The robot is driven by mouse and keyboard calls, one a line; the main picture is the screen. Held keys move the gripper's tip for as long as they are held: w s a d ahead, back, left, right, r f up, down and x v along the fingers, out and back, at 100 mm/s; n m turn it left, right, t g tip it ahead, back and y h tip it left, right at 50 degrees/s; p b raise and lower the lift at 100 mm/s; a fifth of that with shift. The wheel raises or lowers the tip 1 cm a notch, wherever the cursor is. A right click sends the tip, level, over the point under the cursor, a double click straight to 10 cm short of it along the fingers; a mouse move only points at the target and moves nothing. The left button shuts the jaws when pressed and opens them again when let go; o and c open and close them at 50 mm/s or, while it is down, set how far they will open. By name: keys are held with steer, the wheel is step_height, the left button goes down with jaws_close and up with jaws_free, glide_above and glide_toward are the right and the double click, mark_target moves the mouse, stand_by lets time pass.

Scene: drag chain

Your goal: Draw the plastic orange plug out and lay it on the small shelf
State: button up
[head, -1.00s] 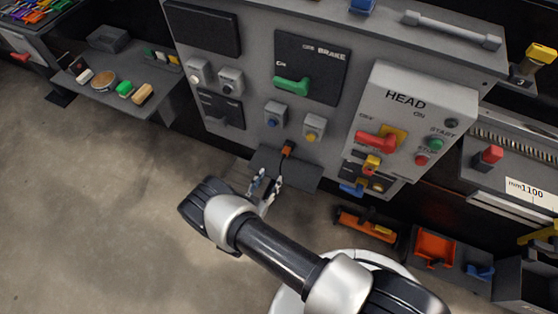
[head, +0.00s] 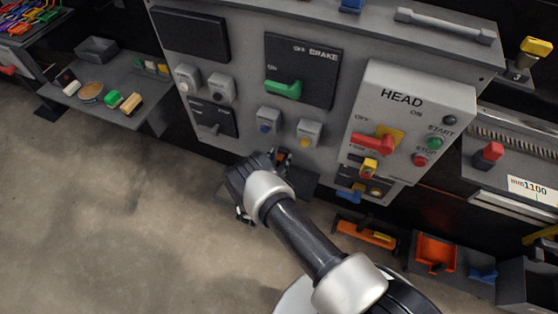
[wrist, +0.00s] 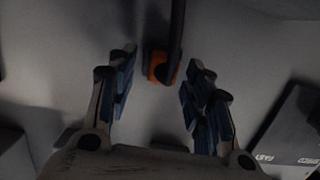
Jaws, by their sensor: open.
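The orange plug (wrist: 158,68) sits on the grey panel in the wrist view, with a black cable (wrist: 177,28) running from it. My gripper (wrist: 160,82) is open, one finger on each side of the plug's near end, with gaps between them. It holds nothing. In the head view, a bit of orange from the plug (head: 281,155) shows just past my wrist, which hides most of my fingers. The small dark shelf (head: 304,186) juts out below the plug. My wrist covers its middle.
A side shelf (head: 140,92) with small items stands at left.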

steer(key=shift+c, duration=0.4)
jaws_close()
stand_by(0.6)
